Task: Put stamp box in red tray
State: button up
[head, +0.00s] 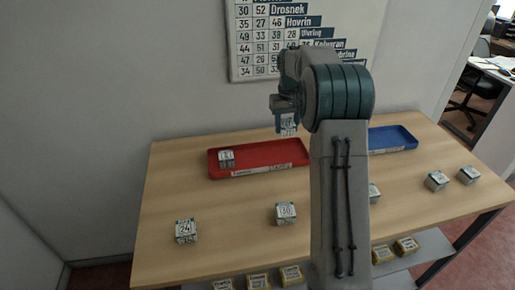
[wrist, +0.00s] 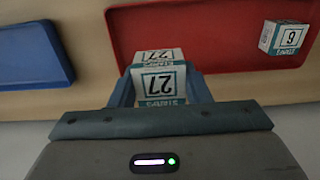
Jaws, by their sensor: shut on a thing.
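My gripper (wrist: 161,92) is shut on a white and teal stamp box (wrist: 160,81) marked 27. In the head view, my gripper (head: 287,112) holds this stamp box (head: 288,124) in the air by the right part of the red tray. The red tray (head: 285,153) lies at the back of the counter; in the wrist view the red tray (wrist: 215,30) is beyond the held box. Another stamp box (head: 226,157) sits in the tray's left part; in the wrist view this box (wrist: 285,37) is marked 6.
A blue tray (head: 397,138) lies right of the red one, partly behind my arm. Stamp boxes marked 24 (head: 186,231) and 30 (head: 286,213) and several others stand on the wooden counter (head: 240,235). Yellow boxes (head: 291,275) sit on a lower shelf. A wall chart (head: 262,38) hangs behind.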

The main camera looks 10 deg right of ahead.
jog(key=p, duration=0.1)
send_over(258, 159)
notch_tip(258, 159, down, 5)
jog(key=shift+f, duration=0.2)
jog(key=shift+f+p, duration=0.35)
jog(key=shift+f, duration=1.7)
jog(key=shift+f, duration=0.1)
jog(key=shift+f, duration=0.15)
jog(key=o, duration=1)
